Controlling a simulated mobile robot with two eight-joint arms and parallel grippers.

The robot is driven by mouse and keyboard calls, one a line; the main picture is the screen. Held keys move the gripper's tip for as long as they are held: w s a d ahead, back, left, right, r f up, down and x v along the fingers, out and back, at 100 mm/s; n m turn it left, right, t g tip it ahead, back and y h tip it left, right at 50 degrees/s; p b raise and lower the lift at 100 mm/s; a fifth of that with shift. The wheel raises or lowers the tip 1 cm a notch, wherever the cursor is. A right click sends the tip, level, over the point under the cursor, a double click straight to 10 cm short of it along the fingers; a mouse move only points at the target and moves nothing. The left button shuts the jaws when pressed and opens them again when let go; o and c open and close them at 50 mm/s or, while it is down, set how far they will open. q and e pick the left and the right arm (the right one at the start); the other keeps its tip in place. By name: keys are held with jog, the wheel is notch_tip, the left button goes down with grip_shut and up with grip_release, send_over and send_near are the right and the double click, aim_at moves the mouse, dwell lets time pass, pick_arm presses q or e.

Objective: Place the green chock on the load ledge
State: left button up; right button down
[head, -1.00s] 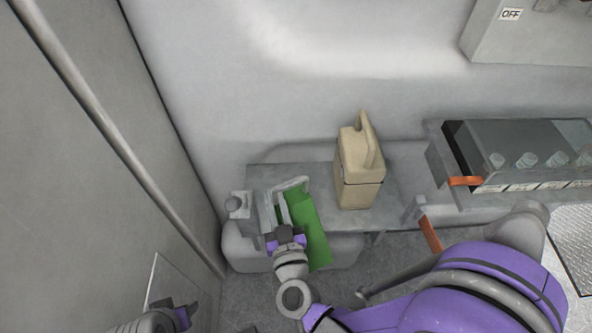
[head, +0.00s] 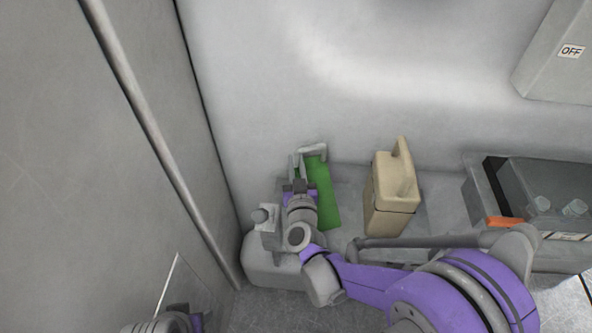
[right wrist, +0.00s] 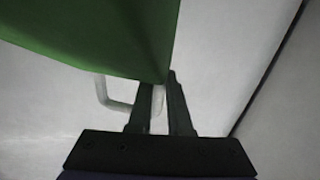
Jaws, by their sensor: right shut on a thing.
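The green chock (head: 322,195) is a slanted green block with a pale grey loop handle (head: 312,151). My right gripper (head: 298,168) is shut on that handle at the chock's left side. In the right wrist view the chock (right wrist: 110,35) fills the top left, and the handle (right wrist: 112,104) runs between the fingers (right wrist: 158,105). The grey ledge (head: 348,205) lies behind and below the chock; I cannot tell whether they touch. My left gripper (head: 190,317) shows only partly at the bottom left, and its jaws are unclear.
A tan jug (head: 392,190) stands on the ledge to the right of the chock. A grey bin with bottles (head: 540,190) is farther right. A grey rounded housing (head: 265,265) is below left. A wall closes off the left side.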

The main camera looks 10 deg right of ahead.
notch_tip(320, 180, down, 3)
jog(key=shift+r+b, duration=0.1)
jog(key=shift+b, duration=0.4)
jog(key=c, duration=0.8)
grip_release()
jog(key=shift+c, duration=0.2)
jog(key=s+a+p, duration=0.1)
jog(key=s, duration=1.1)
